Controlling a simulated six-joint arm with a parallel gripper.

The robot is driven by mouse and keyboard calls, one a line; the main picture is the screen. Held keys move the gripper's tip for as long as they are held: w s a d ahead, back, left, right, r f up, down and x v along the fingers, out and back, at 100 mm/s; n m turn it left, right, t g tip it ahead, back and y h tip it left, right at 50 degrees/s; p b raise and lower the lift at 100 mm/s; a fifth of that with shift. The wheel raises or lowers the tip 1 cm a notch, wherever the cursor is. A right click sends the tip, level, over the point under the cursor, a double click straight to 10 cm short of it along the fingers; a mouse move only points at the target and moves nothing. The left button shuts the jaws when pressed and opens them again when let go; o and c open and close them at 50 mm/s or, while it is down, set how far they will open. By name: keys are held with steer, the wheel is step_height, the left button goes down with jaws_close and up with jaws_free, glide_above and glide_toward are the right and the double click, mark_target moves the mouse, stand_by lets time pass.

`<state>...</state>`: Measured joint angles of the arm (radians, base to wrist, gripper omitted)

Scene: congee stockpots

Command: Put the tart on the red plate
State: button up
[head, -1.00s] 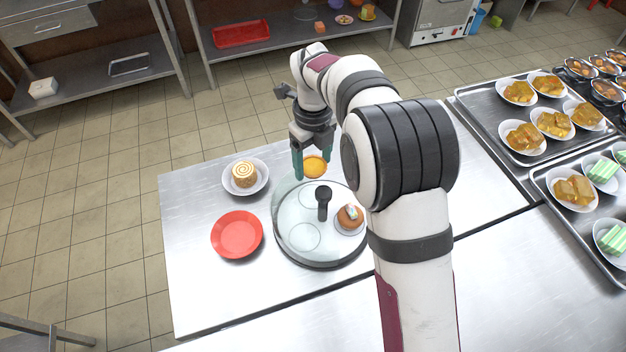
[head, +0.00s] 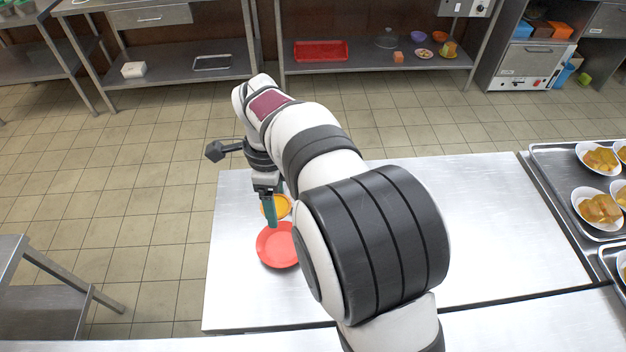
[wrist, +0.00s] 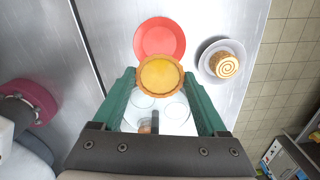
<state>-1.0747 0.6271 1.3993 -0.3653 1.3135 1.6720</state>
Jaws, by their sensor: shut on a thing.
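The tart (wrist: 160,75), round with a yellow filling and brown crust, is held between the two green fingers of my gripper (wrist: 160,80). In the head view, the tart (head: 281,207) shows beside my gripper (head: 271,214), partly hidden by a finger. The red plate (head: 275,248) lies on the steel table, just nearer the camera than the tart in the picture, and looks empty. In the wrist view, the red plate (wrist: 159,36) lies beyond the tart, which overlaps its near edge in the picture. The tart appears held above the table.
In the wrist view, a swirl-topped cake (wrist: 225,65) sits on a white plate (wrist: 206,57) right of the red plate. Trays of food dishes (head: 557,163) stand at the right.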

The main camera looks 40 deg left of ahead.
mark_target(282, 247)
steer(key=shift+s+f, duration=0.15)
steer(key=shift+f, duration=0.15)
step_height(282, 247, down, 14)
steer(key=shift+r, duration=0.2)
steer(key=shift+f, duration=0.4)
stand_by(0.7)
steer(key=o, duration=1.3)
steer(key=shift+c, duration=1)
steer(key=shift+o, duration=0.2)
steer(key=shift+r, duration=2.5)
steer(key=shift+r, duration=3.55)
